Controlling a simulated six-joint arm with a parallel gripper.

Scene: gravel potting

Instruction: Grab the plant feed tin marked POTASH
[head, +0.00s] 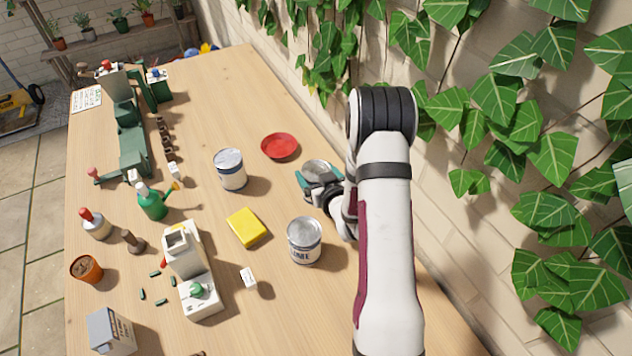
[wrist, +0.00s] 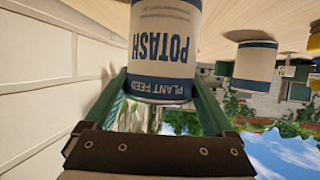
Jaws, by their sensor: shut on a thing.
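The POTASH plant feed tin (wrist: 163,50), white with blue lettering and a blue band, fills the upper middle of the wrist view, where it appears upside down. In the head view its grey top (head: 317,168) shows beyond my gripper (head: 318,184). My gripper's green fingers (wrist: 160,92) are shut on the tin, one on each side. The tin's base is cut off, so I cannot tell whether it touches the table. A LIME tin (head: 304,241) stands nearer, and another white-and-blue tin (head: 230,170) stands to the left; its label is unreadable.
An ivy wall (head: 480,110) borders the table's right side.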

